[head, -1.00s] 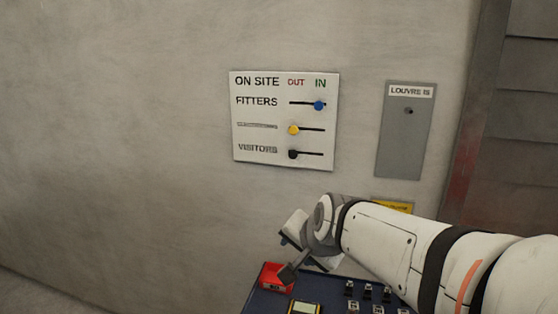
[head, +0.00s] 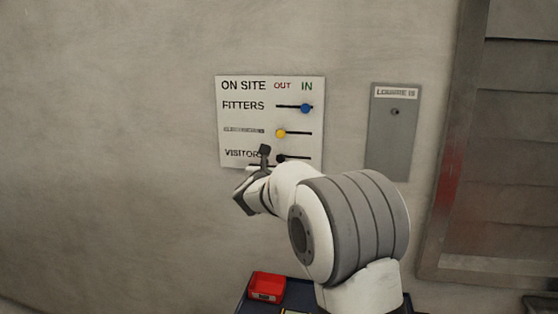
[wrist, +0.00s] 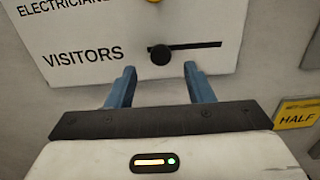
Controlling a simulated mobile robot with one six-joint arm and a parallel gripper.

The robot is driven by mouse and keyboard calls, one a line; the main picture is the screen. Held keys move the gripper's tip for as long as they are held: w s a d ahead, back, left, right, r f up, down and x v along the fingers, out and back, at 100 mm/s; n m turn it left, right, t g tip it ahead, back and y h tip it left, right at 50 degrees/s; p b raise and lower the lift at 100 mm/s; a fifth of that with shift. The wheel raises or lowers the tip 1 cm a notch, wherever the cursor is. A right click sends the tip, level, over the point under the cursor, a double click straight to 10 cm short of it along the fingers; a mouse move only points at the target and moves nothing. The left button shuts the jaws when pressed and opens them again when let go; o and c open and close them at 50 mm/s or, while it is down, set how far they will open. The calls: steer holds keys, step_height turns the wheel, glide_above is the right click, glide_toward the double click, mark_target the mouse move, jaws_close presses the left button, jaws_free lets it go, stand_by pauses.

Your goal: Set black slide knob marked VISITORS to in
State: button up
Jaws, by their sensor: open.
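The white ON SITE board (head: 232,96) hangs on the wall, with OUT and IN columns and three slide rows. The black VISITORS knob (wrist: 161,55) sits at the left, OUT end of its dark slot in the wrist view. In the head view the VISITORS knob (head: 281,157) shows just above my arm. My gripper (wrist: 160,78) is open and empty, its two blue fingers below the knob, one to each side. In the head view my gripper (head: 254,172) is in front of the board's lower left, partly covering the VISITORS label.
The blue FITTERS knob (head: 306,108) is at IN. The yellow knob (head: 281,133) of the middle row is at OUT. A grey louvre plate (head: 393,140) is to the right. A yellow label (wrist: 297,114) is at the wrist view's right.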

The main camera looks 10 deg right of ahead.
mark_target(280, 159)
steer(key=p+x, duration=0.2)
steer(key=x, duration=0.4)
jaws_close()
stand_by(0.4)
